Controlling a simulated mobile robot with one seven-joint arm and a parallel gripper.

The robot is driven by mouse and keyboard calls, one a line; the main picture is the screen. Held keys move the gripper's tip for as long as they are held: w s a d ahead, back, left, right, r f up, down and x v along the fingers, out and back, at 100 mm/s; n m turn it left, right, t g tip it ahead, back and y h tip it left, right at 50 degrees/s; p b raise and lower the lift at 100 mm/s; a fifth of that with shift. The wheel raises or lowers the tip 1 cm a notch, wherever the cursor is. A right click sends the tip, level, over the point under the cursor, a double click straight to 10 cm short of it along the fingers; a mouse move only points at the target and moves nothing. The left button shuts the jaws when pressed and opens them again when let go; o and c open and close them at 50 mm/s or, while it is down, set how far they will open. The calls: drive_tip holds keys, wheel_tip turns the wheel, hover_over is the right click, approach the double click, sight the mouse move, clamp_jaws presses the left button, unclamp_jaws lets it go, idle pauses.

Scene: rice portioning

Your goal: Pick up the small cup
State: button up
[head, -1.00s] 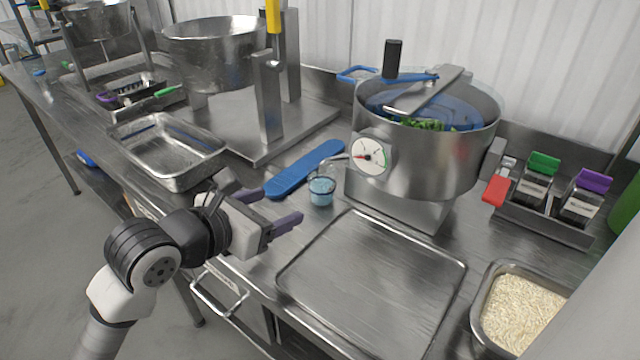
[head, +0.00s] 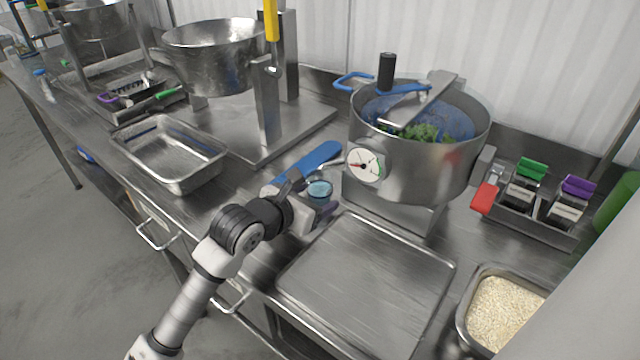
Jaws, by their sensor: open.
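The small cup (head: 320,189) is clear with light blue contents and stands on the steel counter, in front of the big pot's stand. My gripper (head: 312,196) is open, with its dark fingers at the cup. One finger shows behind and left of the cup, the other in front and right, near its lower side. The cup looks to be between the fingers. The cup's lower part is partly hidden by the gripper, and I cannot tell whether the fingers touch it.
A blue flat utensil (head: 318,156) lies just behind the cup. The big pot (head: 425,150) with a dial stands to the right. A flat steel tray (head: 365,275) lies in front. An empty steel pan (head: 168,150) is left, and a rice container (head: 505,308) is at lower right.

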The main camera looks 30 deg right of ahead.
drive_tip(key=shift+w+d+f, duration=0.15)
drive_tip(key=shift+d+f, duration=0.05)
drive_tip(key=shift+d, duration=0.15)
drive_tip(key=shift+c, duration=0.5)
drive_tip(key=c, duration=0.9)
drive_tip(key=shift+c, duration=0.5)
drive_tip(key=shift+r, duration=0.15)
